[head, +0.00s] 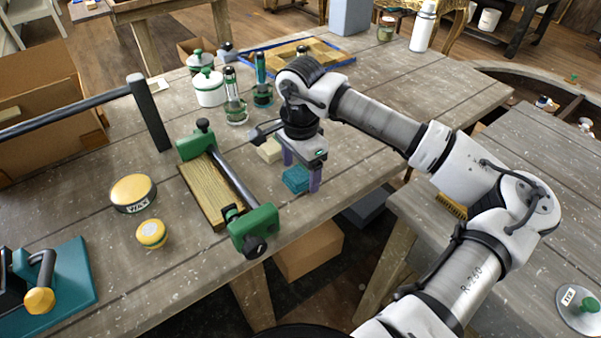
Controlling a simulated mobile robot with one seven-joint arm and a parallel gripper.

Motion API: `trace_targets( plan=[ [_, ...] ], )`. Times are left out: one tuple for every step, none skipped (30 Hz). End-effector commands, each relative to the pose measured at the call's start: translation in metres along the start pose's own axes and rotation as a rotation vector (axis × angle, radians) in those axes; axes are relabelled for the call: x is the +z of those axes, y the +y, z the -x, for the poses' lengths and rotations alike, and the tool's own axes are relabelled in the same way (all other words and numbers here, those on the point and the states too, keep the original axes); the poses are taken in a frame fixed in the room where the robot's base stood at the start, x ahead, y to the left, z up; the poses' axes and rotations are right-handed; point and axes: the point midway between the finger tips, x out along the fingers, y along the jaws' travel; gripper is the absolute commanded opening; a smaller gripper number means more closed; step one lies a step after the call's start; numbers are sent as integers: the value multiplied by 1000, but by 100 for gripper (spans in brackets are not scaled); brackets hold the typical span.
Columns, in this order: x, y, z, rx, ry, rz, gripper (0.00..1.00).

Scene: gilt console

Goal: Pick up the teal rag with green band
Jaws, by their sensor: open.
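The teal rag (296,180) is a small folded cloth on the wooden table near its right front edge. Its green band cannot be made out at this size. My gripper (301,180) points down over the rag, with purple-grey fingers to either side of it. The fingers are apart, and the rag shows between and behind them. Whether they touch it cannot be told.
A green clamp with a wooden board (204,190) lies left of the gripper. White jar (208,88) and bottles stand farther back. Yellow-lidded tins (133,192) are at left. The table's edge drops off close by.

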Motion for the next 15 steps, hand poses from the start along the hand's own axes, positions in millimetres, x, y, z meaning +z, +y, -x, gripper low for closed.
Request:
trace_targets(
  plan=[
    [0,0,0,0,0,0,76],
    [0,0,0,0,0,0,76],
    [0,0,0,0,0,0,76],
    [0,0,0,0,0,0,76],
    [0,0,0,0,0,0,72],
    [0,0,0,0,0,0,67],
    [0,0,0,0,0,0,63],
    [0,0,0,0,0,0,59],
    [0,0,0,0,0,0,54],
    [0,0,0,0,0,0,50],
    [0,0,0,0,0,0,46],
    [0,0,0,0,0,0,41],
    [0,0,0,0,0,0,37],
    [0,0,0,0,0,0,33],
    [0,0,0,0,0,0,29]
  ],
)
